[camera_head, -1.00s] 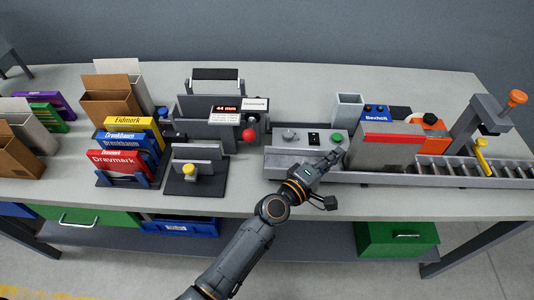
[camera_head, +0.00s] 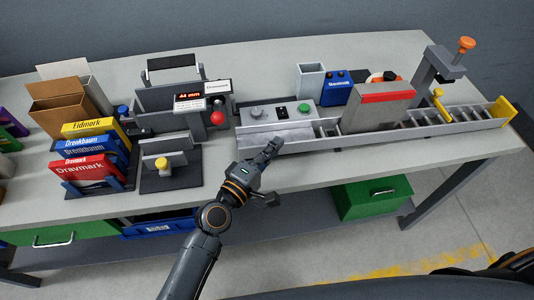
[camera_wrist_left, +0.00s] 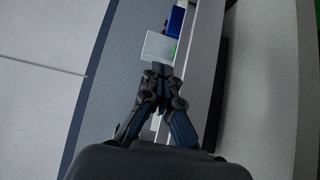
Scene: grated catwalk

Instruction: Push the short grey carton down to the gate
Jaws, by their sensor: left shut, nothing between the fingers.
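The short grey carton (camera_head: 378,112) with a red top band stands upright in the grey roller track (camera_head: 325,139). A yellow plate (camera_head: 501,112) closes the track's far right end, and a yellow lever (camera_head: 441,104) stands nearer, just right of the carton. I cannot tell which of these is the gate. My left gripper (camera_head: 274,146) is shut and empty at the front of the track's left part, clear of the carton on its left. In the left wrist view its fingers (camera_wrist_left: 161,76) meet at the tips. My right gripper is out of view.
A control box (camera_head: 277,118) with a green button stands behind the track's left end. A grey post (camera_head: 437,68) with an orange knob stands behind the right part. Upright cartons fill the rack (camera_head: 98,185) at left.

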